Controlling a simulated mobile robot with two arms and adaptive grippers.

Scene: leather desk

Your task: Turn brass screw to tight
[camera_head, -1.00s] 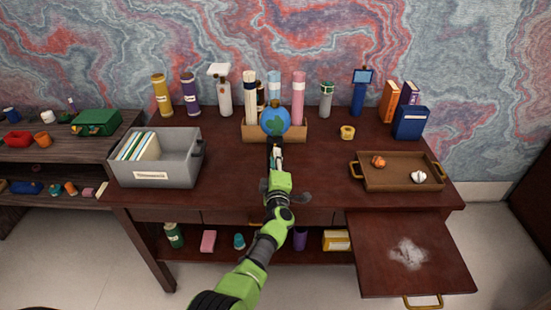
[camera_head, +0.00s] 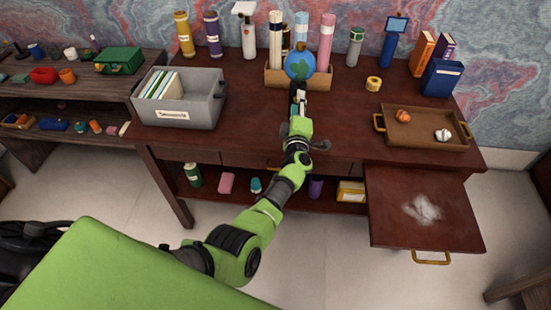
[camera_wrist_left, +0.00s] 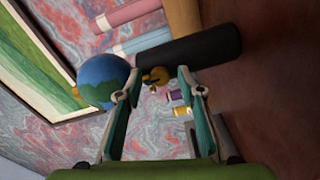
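A small brass-coloured knob (camera_wrist_left: 155,76), which looks like the brass screw, shows between the fingers of my left gripper (camera_wrist_left: 152,84) in the left wrist view. The fingers are apart, and I cannot tell whether they touch it. A dark cylinder (camera_wrist_left: 190,48) lies just beside the knob. The blue-green globe (camera_wrist_left: 103,82) is close to one finger. In the head view the left gripper (camera_head: 298,93) is just in front of the globe (camera_head: 299,66), and the knob is hidden. My right gripper is not in view.
A wooden organizer (camera_head: 284,78) with rolled tubes stands behind the globe. A grey bin (camera_head: 205,113) is to the left. A yellow tape roll (camera_head: 373,83) and a brown tray (camera_head: 425,142) are to the right. A drawer (camera_head: 390,210) is pulled out at the front right.

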